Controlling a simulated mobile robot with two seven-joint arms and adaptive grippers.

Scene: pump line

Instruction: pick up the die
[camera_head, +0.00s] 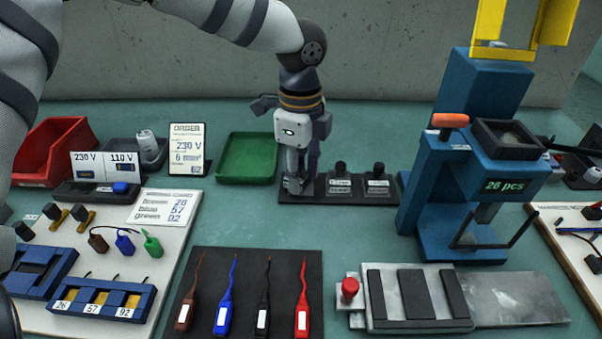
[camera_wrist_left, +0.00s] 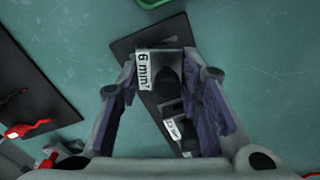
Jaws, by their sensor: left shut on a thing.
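The die (camera_wrist_left: 162,62) is a dark block with a white "6 mm²" label, seen between the fingers in the left wrist view. My left gripper (camera_wrist_left: 165,85) is shut on it. In the head view the left gripper (camera_head: 296,184) points down at the left end of a black die rack (camera_head: 325,197), and its fingers hide most of the held die. I cannot tell whether the die is clear of the rack. Two other dark dies, a middle one (camera_head: 340,182) and a right one (camera_head: 377,182), stand on the rack. My right gripper is not in view.
A green tray (camera_head: 247,180) lies left of the rack, beside an order card (camera_head: 187,148). A blue press (camera_head: 455,180) stands close on the right. In front are a dark mat (camera_head: 243,320) with several coloured tools and a metal fixture (camera_head: 520,298).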

